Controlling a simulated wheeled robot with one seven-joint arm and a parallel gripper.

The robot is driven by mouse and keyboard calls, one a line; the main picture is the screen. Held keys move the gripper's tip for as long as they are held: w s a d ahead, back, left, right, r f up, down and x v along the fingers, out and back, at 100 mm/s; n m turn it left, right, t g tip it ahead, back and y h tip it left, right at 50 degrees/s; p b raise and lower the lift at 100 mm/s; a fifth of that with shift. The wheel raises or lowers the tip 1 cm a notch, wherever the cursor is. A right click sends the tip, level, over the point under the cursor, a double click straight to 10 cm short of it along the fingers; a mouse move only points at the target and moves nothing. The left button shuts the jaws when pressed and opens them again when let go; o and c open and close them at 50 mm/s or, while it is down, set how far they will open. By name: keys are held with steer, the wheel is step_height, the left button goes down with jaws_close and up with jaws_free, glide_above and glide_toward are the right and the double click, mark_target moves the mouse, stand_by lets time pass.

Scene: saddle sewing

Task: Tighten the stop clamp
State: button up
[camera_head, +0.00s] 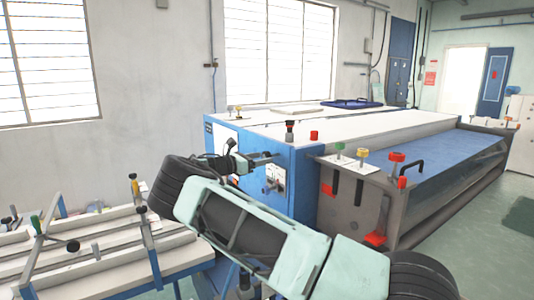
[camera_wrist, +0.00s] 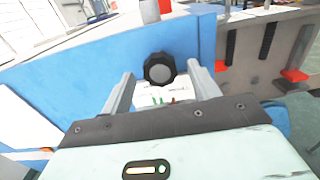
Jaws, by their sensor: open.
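A black lobed knob (camera_wrist: 160,68), which may be the stop clamp's, shows in the wrist view in front of the blue machine side (camera_wrist: 100,60). My gripper (camera_wrist: 160,72) is open, with one finger on each side of the knob in the picture. I cannot tell whether the fingers reach around it or stop short, and no contact is clear. In the head view my gripper (camera_head: 268,157) points right, close to the blue end of the machine (camera_head: 228,140). The knob is not clearly made out there. No part is labelled as the stop clamp.
A control panel (camera_head: 273,178) is on the machine's end face, below my gripper. A black and red knob (camera_head: 290,130) and a red knob (camera_head: 314,135) stand on the top edge. A grey side plate (camera_head: 345,205) juts out right. A slatted bench (camera_head: 100,258) stands left.

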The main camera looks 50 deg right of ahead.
mark_target(272, 156)
steer(key=shift+p+x, duration=0.4)
steer(key=shift+x, duration=1.3)
steer(key=c, duration=1)
